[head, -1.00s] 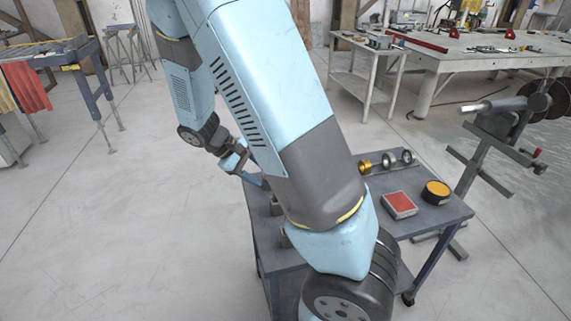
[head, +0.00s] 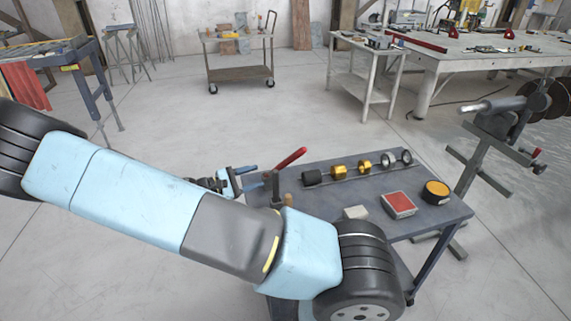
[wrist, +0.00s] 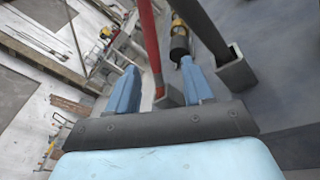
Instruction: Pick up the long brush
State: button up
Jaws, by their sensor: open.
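No bristles show, so I cannot tell for certain which one is the long brush. My gripper (head: 254,177) is open and empty at the cart's left edge. In the wrist view, my gripper (wrist: 159,68) has the red handle in line between its fingers; the depth gap is unclear.
On the cart top (head: 445,212) are a row of dark, gold and silver cylinders (head: 338,172), a red-topped box (head: 398,205), a yellow-topped round tin (head: 436,192) and a pale block (head: 356,212). A metal stand (head: 495,125) is at right. Open floor lies behind.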

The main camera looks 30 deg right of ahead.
aim_at(280, 166)
jog(key=shift+n+t+h, duration=0.3)
jog(key=shift+h, duration=0.1)
jog(key=d, duration=0.4)
jog(key=w+d, duration=0.1)
jog(key=d, duration=0.8)
jog(key=shift+w+d+r, duration=0.1)
jog(key=shift+w+d, duration=0.1)
jog(key=shift+c, duration=0.2)
grip_shut()
